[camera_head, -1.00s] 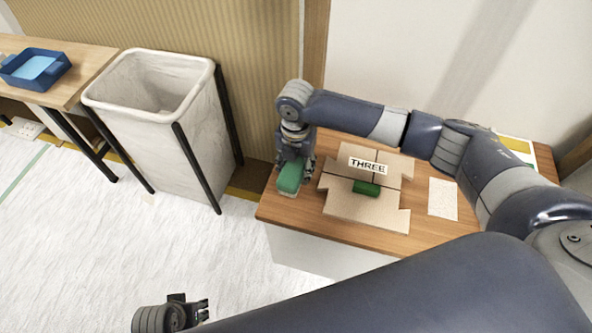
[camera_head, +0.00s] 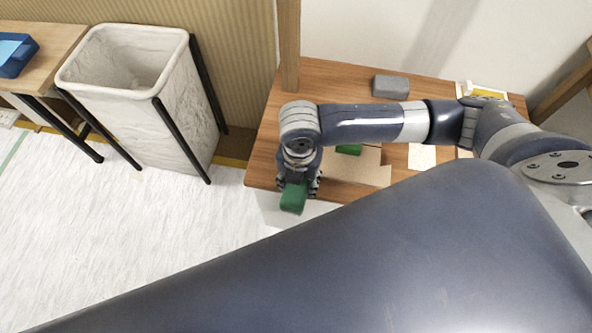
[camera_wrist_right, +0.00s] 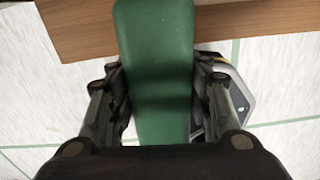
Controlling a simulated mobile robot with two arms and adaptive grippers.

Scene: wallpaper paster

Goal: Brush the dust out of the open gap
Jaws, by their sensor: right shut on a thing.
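My right gripper (camera_head: 298,184) is shut on a green block-like tool, seemingly the brush (camera_head: 293,200). It holds it at the front left edge of the wooden table (camera_head: 345,83). In the right wrist view the brush (camera_wrist_right: 155,60) lies between both fingers, its far end over the table edge (camera_wrist_right: 80,28) and the floor below. A tan panel (camera_head: 365,168) lies on the table with a small green piece (camera_head: 349,149) on it; my right arm hides much of both. The open gap and any dust are not visible. My left gripper is out of view.
A white bin (camera_head: 160,100) in a dark frame stands left of the table. A grey block (camera_head: 391,86) and a pale sheet (camera_head: 422,157) lie on the table. A blue tray (camera_head: 14,62) sits on another table at far left. White floor is clear in front.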

